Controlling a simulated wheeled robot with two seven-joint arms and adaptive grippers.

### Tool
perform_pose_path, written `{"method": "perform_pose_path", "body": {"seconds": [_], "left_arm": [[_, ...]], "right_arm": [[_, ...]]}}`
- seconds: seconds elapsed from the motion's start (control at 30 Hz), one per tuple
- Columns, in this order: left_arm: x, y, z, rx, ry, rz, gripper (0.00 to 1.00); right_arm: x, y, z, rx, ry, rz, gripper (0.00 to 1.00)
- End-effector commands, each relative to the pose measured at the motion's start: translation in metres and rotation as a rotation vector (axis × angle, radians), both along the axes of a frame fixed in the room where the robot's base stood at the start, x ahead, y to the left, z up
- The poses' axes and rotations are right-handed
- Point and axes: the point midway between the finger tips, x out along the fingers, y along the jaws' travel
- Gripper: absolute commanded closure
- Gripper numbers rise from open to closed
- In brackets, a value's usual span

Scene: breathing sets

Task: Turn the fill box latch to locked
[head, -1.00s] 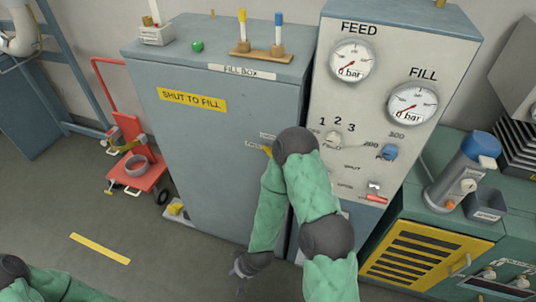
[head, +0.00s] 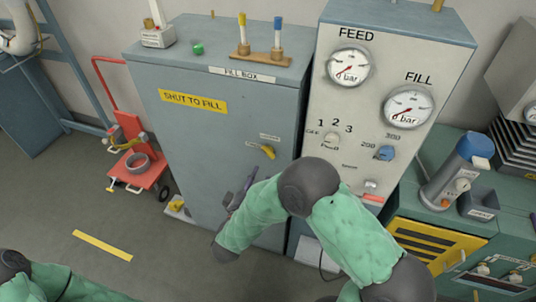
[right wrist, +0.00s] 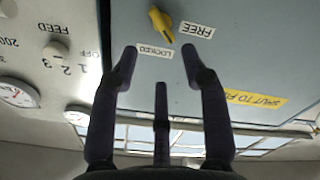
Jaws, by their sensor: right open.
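The fill box (head: 225,115) is a tall blue-grey cabinet with its yellow latch (head: 266,151) on the front door near the right edge. In the right wrist view the yellow latch (right wrist: 161,24) is at the top, with a LOCKED label (right wrist: 154,51) and a FREE label (right wrist: 197,31) close by. The latch's narrow end lies between the two labels; I cannot tell which it is set to. My right gripper (head: 240,190) is open and empty, below and left of the latch in the head view. In the wrist view the fingers (right wrist: 160,55) are apart from it. My left gripper is out of view.
The grey gauge panel (head: 377,125) stands right of the box. A red trolley (head: 137,165) is on the floor at left. A green bench (head: 450,225) with a grey-blue flask stands at right.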

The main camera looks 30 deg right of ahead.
Motion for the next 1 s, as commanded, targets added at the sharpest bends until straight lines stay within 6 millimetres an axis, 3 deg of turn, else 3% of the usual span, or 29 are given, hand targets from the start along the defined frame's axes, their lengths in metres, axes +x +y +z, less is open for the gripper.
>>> {"method": "perform_pose_path", "body": {"seconds": [0.17, 0.6, 1.0], "left_arm": [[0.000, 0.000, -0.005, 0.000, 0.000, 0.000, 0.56], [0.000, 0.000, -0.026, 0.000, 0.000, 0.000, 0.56], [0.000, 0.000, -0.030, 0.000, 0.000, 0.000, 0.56]], "right_arm": [[0.008, -0.012, 0.000, -0.004, -0.002, -0.011, 0.54], [0.055, -0.068, -0.001, -0.004, -0.002, -0.008, 0.54], [0.069, -0.082, 0.001, -0.003, -0.001, -0.003, 0.54]]}}
